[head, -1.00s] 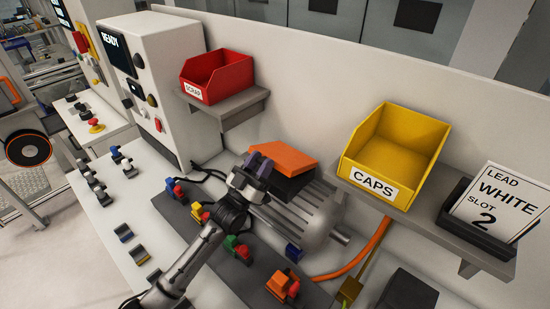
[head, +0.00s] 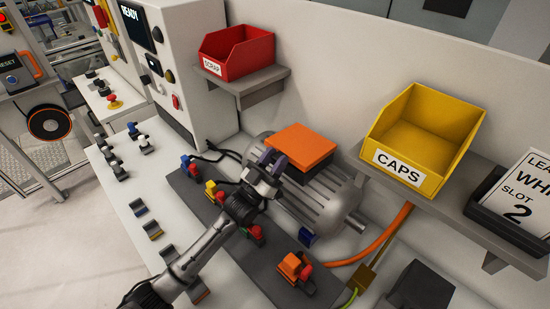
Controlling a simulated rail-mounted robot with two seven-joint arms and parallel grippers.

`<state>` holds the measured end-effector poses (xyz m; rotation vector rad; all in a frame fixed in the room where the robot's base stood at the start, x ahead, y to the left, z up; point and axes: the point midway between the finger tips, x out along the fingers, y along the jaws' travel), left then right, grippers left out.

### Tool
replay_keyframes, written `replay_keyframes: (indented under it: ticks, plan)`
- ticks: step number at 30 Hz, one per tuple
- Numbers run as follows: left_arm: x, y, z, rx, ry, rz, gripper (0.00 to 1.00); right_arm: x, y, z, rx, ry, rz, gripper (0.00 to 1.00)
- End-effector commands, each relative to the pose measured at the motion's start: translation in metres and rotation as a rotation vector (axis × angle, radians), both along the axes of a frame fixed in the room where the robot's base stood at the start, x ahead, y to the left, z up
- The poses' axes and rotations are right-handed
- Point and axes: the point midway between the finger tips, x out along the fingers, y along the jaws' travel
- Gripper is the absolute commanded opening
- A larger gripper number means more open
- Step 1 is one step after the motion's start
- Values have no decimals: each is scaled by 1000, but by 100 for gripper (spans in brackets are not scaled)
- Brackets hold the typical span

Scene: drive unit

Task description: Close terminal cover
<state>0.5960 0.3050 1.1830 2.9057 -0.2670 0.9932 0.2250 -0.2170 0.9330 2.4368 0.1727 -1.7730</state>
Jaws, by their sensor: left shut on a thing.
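The orange terminal cover (head: 302,143) lies over the dark terminal box (head: 306,171) on top of the grey ribbed motor (head: 322,201). It looks about level, but I cannot tell whether it is fully seated. My left gripper (head: 270,160) is at the left edge of the cover, shut on it. The fingers hide that edge and part of the box and motor behind them. My right gripper is not in view.
A red scrap bin (head: 237,55) and a yellow caps bin (head: 412,137) stand on shelves behind the motor. Coloured connectors (head: 294,267) sit on a dark strip in front of it. An orange cable (head: 375,248) runs at the right.

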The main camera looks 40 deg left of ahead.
Motion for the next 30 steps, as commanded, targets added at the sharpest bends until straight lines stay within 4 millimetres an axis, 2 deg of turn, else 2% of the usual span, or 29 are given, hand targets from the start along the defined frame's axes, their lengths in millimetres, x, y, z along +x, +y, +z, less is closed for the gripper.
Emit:
replay_keyframes:
  ticks: [3,4,11,20,30]
  plan:
    - [1,0,-4,0,11,1,0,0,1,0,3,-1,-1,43]
    - [1,0,-4,1,11,0,39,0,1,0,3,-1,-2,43]
    - [1,0,-2,0,5,1,61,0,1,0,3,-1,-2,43]
    - [-2,1,-3,0,3,1,62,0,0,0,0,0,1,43]
    - [-38,7,-31,1,5,0,62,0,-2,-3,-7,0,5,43]
